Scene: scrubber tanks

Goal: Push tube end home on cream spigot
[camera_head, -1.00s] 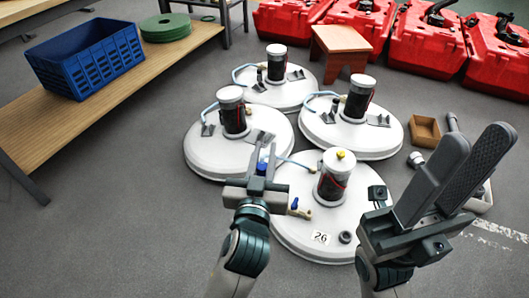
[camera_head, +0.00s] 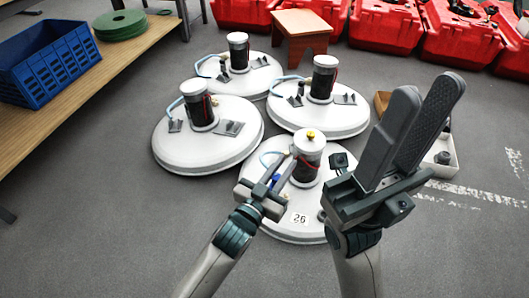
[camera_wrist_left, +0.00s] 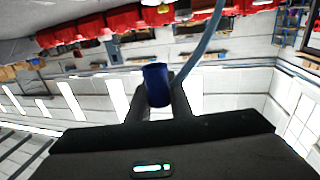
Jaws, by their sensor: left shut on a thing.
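The cream spigot is not clearly seen behind the gripper. My right gripper (camera_head: 427,92) is raised at the right, open and empty.
Several similar lids with canisters stand behind, such as the left one (camera_head: 165,150). A brown stool (camera_head: 302,30) and red cases (camera_head: 385,25) are at the back. A bench with a blue crate (camera_head: 50,65) stands left. A pale tray (camera_head: 440,165) lies right. The front floor is clear.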

